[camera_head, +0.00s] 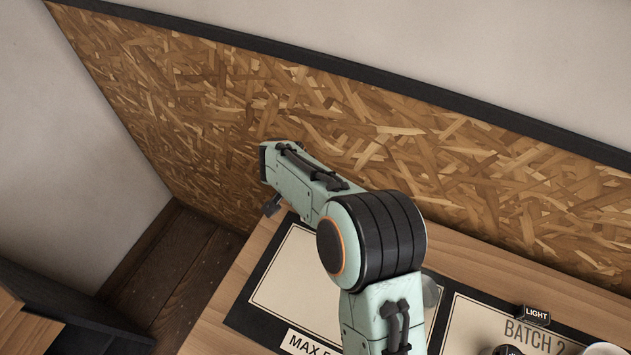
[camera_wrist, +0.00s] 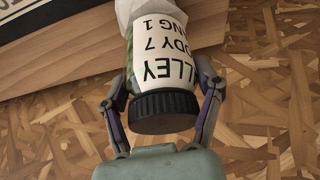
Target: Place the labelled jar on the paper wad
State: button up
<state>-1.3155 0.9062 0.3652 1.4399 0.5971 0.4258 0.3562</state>
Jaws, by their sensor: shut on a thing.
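The labelled jar (camera_wrist: 160,75) fills the middle of the wrist view, with a black ribbed lid, a green body and a white label with dark upside-down lettering. My gripper (camera_wrist: 165,90) is shut on it, one finger on each side near the lid. A pale crumpled thing (camera_wrist: 124,10), likely the paper wad, shows at the top edge beyond the jar's far end. It is partly hidden by the jar, and I cannot tell whether the two touch. In the head view my arm hides the jar, and the gripper is mostly out of sight.
A wooden bench (camera_head: 245,282) carries a dark-bordered mat with pale panels (camera_head: 288,272), one printed "BATCH 2". A tag reading "LIGHT" (camera_head: 537,314), a dark round top (camera_head: 507,350) and a pale object (camera_head: 603,349) are at the lower right. A chipboard wall (camera_head: 400,140) stands close behind.

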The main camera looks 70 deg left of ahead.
jog(key=shift+f, duration=0.4)
jog(key=shift+f, duration=0.2)
jog(key=o, duration=1.2)
jog(key=shift+o, duration=0.2)
